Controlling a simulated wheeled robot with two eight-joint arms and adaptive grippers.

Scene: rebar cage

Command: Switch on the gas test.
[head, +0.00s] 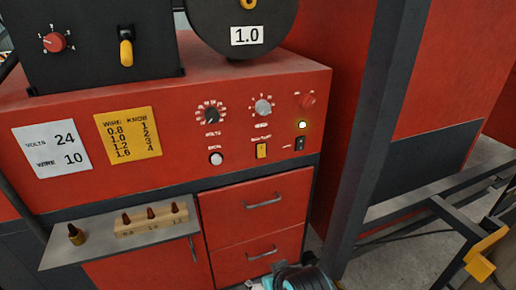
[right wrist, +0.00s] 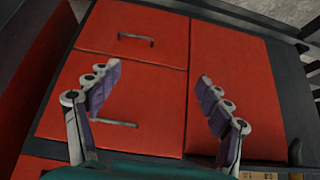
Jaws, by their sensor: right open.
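The red machine's front panel (head: 180,165) faces me in the head view. A yellow rocker switch (head: 261,151) sits on it under a small label too blurred to read surely; I cannot tell its position. A black rocker (head: 300,144) is to its right, with a lit yellowish lamp (head: 302,125) above. A white push button (head: 216,158) is to the left. My right gripper (right wrist: 160,73) is open and empty in the right wrist view, facing the red drawers. Part of my right arm seems to show at the head view's bottom edge, below the panel. My left gripper is not in view.
A dark knob (head: 211,115), a grey knob (head: 263,107) and a red knob (head: 307,101) sit above the switches. Drawer handles (head: 263,201) stick out below. A shelf (head: 75,253) with a wooden tip block (head: 152,229) juts out left. A dark post (head: 365,150) stands right.

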